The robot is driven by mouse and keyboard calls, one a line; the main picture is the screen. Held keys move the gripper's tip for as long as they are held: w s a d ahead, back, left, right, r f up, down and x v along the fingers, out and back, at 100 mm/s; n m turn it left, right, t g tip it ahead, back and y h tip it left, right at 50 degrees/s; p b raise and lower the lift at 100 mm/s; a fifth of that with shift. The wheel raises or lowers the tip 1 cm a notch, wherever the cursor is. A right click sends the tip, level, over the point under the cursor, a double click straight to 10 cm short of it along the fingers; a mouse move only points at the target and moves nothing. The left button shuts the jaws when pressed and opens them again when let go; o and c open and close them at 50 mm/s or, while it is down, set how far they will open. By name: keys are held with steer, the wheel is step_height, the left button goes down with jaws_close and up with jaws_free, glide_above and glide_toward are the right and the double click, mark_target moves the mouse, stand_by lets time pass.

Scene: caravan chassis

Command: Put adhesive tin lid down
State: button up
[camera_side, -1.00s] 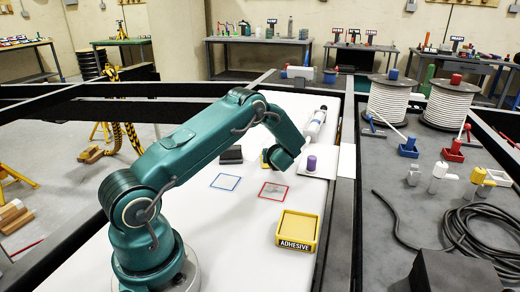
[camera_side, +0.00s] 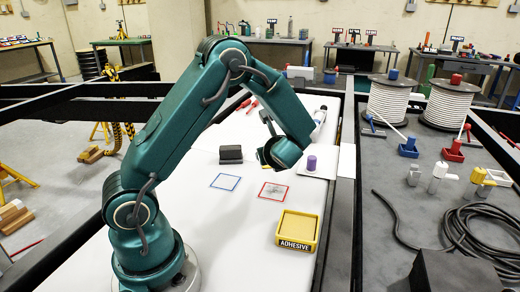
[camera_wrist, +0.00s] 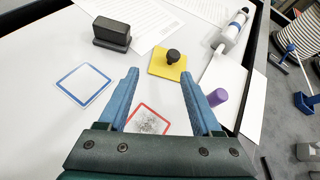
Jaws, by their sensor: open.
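The yellow square lid (camera_wrist: 158,70) with its black knob (camera_wrist: 172,57) lies flat on the white table just beyond my fingertips in the wrist view. In the side view a yellow edge of it (camera_side: 262,157) shows beside my wrist, which hides the rest. My gripper (camera_wrist: 160,76) is open, with its two blue fingers wide apart and nothing between them. The yellow adhesive tin (camera_side: 297,245) stands open at the front right of the table.
A black block (camera_wrist: 112,33) lies left of the lid. A purple cylinder (camera_wrist: 217,97) is to its right, near a white tube (camera_wrist: 231,33). Blue (camera_wrist: 83,84) and red (camera_wrist: 150,107) outlined squares mark the table. Papers lie behind.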

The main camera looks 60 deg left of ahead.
steer(key=s+d+r+n+h, duration=0.4)
steer(key=s+d+n, duration=0.4)
steer(key=d+n, duration=0.2)
steer(key=s+d+r+n+t+h, duration=0.1)
steer(key=s+d+r+n+h, duration=0.3)
steer(key=s+d+n+h, duration=0.3)
steer(key=s+d+n, duration=0.1)
steer(key=d+n, duration=0.1)
steer(key=d, duration=0.2)
steer(key=shift+s+d+n, duration=0.2)
steer(key=shift+d+n, duration=0.2)
